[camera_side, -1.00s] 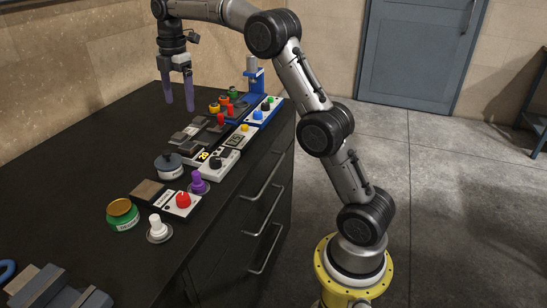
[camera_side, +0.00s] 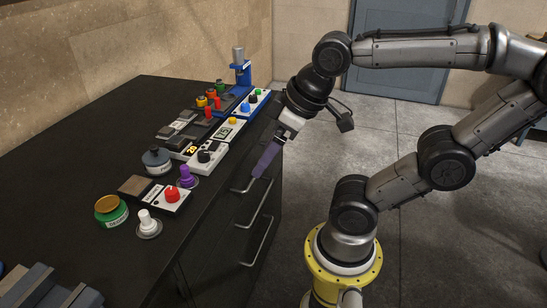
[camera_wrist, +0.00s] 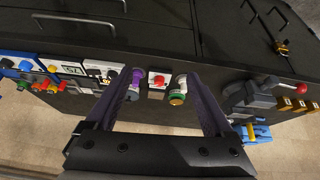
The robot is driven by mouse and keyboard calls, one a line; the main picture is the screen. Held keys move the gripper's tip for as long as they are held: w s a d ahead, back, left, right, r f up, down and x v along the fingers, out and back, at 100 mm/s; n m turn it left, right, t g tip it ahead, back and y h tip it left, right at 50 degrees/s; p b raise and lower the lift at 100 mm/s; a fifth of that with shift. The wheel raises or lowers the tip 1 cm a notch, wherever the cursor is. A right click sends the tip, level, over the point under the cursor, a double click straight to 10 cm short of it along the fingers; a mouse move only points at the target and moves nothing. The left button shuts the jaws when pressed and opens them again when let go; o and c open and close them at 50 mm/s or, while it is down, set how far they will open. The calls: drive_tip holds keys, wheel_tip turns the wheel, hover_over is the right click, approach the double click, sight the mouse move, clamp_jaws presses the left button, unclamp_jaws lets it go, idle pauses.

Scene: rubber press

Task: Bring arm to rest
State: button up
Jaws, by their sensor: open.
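My gripper (camera_side: 266,160) has purple fingers and hangs tilted beside the right edge of the dark workbench (camera_side: 90,160), above the drawer fronts. In the wrist view my gripper (camera_wrist: 160,85) shows its two fingers spread apart with nothing between their tips. My arm folds back to the right, over the floor and away from the bench top.
On the bench stand a blue press (camera_side: 241,72), a white box with a dark knob (camera_side: 208,153), a purple knob (camera_side: 187,177), a red-button box (camera_side: 172,195), a green jar (camera_side: 111,211) and a grey vise (camera_side: 45,290). Drawer handles (camera_side: 255,203) stick out near my gripper.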

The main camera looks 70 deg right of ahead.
drive_tip(key=shift+s+a+f+m, duration=0.1)
drive_tip(key=shift+s+f+m, duration=0.2)
drive_tip(key=shift+s+f, duration=0.3)
idle(1.2)
